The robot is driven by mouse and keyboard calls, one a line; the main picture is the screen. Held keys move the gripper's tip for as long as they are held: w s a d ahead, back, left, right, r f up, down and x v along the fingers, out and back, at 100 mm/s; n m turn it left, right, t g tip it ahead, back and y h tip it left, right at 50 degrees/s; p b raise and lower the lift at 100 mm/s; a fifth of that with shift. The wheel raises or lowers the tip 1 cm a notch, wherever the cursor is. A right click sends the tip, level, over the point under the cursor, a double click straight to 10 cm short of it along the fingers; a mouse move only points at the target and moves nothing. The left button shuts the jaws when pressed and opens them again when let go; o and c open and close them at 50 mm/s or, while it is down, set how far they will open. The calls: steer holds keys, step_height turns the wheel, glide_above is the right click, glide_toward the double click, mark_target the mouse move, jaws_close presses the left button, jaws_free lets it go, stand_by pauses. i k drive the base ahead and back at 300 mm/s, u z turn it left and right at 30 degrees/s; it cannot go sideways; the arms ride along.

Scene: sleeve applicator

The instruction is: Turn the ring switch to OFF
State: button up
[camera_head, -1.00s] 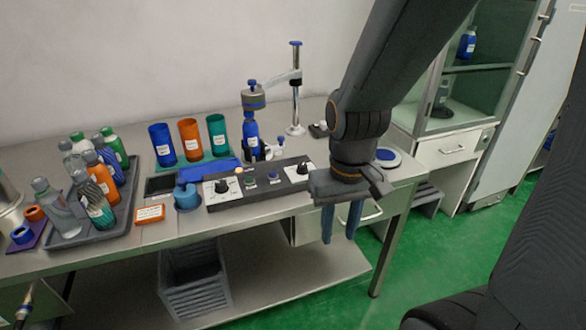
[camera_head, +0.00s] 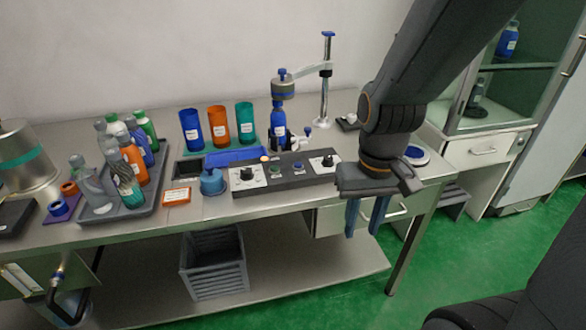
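A dark control panel (camera_head: 285,177) lies along the front of the steel bench. It has a black knob on a white plate at its left end (camera_head: 247,174) and another at its right end (camera_head: 327,161), with small buttons between. The labels are too small to read, so I cannot tell which knob is the ring switch or its setting. My gripper (camera_head: 364,217) hangs just right of the panel, in front of the bench edge, with its two blue-grey fingers pointing down. The fingers are apart with nothing between them. It touches neither knob.
A blue bottle (camera_head: 279,122) stands under the applicator post (camera_head: 325,85). Several cups stand behind. A grey tray (camera_head: 152,185) of bottles and a blue round piece (camera_head: 212,182) are to the left. A grey crate (camera_head: 214,265) sits below.

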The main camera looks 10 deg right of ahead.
mark_target(328, 162)
steer(key=z, duration=0.5)
steer(key=k, duration=0.6)
steer(key=z, duration=0.6)
steer(key=i, duration=0.6)
steer(key=u, duration=1.05)
steer(key=i, duration=0.75)
steer(key=u, duration=0.85)
